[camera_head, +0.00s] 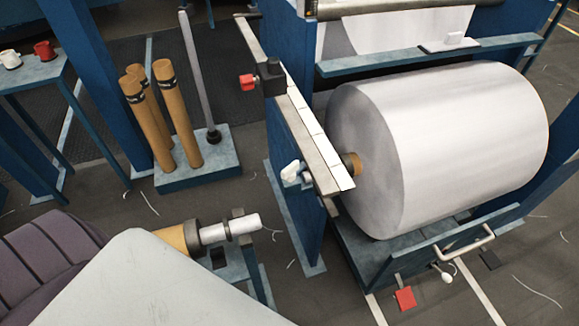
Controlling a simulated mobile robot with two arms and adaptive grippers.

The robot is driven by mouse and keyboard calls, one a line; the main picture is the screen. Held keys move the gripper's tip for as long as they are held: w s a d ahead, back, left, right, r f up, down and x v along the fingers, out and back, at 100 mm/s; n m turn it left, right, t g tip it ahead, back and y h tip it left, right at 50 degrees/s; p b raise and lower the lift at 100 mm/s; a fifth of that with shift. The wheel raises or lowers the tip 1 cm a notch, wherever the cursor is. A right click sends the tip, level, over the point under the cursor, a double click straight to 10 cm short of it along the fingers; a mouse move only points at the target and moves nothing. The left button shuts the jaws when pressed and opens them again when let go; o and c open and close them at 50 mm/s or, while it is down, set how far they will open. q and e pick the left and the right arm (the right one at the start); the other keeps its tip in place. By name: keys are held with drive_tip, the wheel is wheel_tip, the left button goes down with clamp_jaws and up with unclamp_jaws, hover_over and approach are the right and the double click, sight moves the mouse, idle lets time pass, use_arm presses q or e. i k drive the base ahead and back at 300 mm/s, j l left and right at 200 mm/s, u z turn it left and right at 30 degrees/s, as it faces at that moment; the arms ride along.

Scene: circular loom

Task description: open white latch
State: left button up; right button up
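A small white latch-like part (291,171) sits on the side of the blue loom frame, low on the near end of the white-edged bar and close to the core of the large white roll (455,130). It is too small to tell whether it is open or closed. Neither of my grippers is in view.
A red knob (247,82) on a black block sits higher on the same bar. A curved handle (465,245), a white knob (447,277) and a red pedal (405,298) are low at the front. A stand (198,174) holds brown tubes. A purple roll (45,262) lies lower left.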

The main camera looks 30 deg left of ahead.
sight(290, 172)
drive_tip(key=k+l, duration=0.85)
drive_tip(key=l, duration=0.2)
